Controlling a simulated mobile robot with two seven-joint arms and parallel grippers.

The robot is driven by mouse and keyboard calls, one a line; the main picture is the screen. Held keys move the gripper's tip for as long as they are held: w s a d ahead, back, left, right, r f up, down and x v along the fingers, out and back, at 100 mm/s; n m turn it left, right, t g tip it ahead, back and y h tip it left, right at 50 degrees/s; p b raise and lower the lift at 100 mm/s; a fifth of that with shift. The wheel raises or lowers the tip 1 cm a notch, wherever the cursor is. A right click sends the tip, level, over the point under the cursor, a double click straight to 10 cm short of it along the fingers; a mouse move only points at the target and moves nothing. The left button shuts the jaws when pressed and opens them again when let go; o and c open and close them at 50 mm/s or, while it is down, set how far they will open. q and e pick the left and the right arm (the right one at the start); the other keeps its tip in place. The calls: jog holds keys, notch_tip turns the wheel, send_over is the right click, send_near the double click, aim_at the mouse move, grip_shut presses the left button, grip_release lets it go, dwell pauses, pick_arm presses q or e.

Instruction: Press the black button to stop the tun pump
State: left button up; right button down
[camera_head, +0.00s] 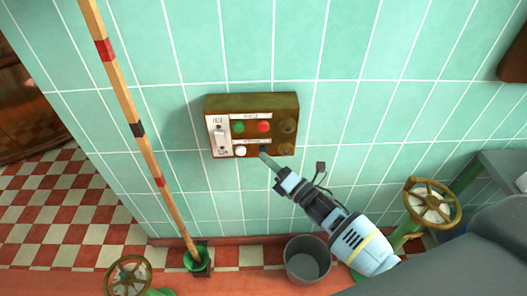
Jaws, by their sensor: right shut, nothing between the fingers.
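A brass-brown control box (280,103) is fixed to the green tiled wall. Its face carries a green button (239,127), a red button (264,127), a white button (240,151) and a dark button (263,149), which looks like the black one. My right gripper (265,158) comes in from the lower right, shut and empty. My left gripper is out of view.
Two brown knobs (287,126) are at the box's right and a white switch plate (219,136) at its left. A striped wooden pole (146,141) leans left. A grey bucket (307,261) and valve wheels (433,202) are below. The wall around the box is clear.

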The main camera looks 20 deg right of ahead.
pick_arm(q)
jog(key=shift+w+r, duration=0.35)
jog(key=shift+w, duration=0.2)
pick_arm(e)
jog(key=shift+s+a, duration=0.15)
jog(key=shift+s, duration=0.45)
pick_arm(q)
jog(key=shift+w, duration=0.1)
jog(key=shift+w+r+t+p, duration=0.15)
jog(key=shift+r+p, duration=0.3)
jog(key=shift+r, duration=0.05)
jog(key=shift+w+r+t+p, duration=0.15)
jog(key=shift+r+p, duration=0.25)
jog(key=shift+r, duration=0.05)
pick_arm(e)
jog(key=s, duration=0.2)
jog(key=s+a, duration=0.1)
jog(key=s, duration=0.1)
jog(key=shift+s+a, duration=0.2)
jog(key=shift+s, duration=0.2)
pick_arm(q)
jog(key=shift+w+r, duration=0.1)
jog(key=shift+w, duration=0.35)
